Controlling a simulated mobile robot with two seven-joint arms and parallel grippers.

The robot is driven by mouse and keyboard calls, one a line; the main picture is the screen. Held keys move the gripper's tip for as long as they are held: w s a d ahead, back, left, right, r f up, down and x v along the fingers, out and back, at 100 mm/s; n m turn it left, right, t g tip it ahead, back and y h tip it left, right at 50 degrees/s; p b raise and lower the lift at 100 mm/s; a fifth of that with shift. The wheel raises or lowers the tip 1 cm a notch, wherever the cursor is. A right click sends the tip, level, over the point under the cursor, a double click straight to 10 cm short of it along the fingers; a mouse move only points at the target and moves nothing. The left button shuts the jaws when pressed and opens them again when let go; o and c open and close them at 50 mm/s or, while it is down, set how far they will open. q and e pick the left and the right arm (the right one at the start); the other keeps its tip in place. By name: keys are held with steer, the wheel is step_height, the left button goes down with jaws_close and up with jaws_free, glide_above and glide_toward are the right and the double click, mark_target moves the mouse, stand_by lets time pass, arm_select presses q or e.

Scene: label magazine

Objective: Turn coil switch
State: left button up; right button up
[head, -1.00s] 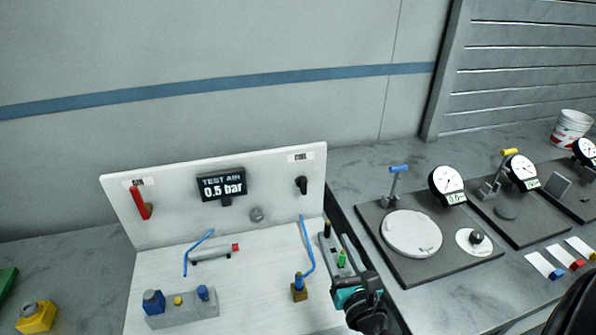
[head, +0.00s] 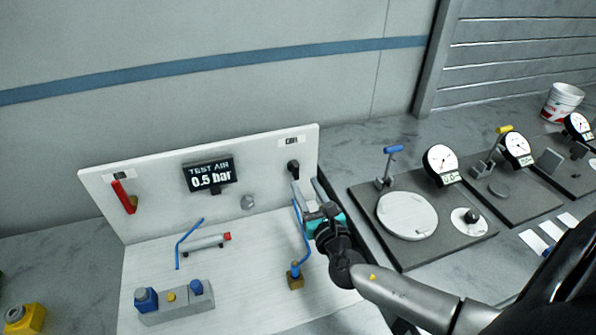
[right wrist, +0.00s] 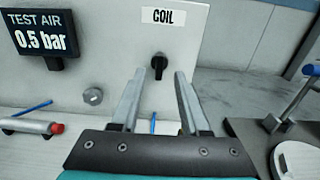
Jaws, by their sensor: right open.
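The coil switch (head: 293,168) is a black rotary knob on the white upright panel, under a label that reads COIL in the right wrist view, where the knob (right wrist: 159,62) also shows. Its handle points downward there. My right gripper (head: 300,190) is just in front of and below the knob. In the right wrist view its two grey fingers (right wrist: 158,85) are apart, with the knob beyond and between their tips and nothing held. I cannot tell any contact with the knob. My left gripper is not in view.
The panel carries a TEST AIR 0.5 bar display (head: 209,175), a red lever (head: 123,196) and a grey knob (head: 247,202). Blue tubing (head: 303,235) stands beside my right gripper. Dial gauges (head: 441,165) on dark plates are to the right.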

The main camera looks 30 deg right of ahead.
mark_target(297, 171)
steer(key=shift+x, duration=3.2)
steer(key=shift+a, duration=0.1)
jaws_close()
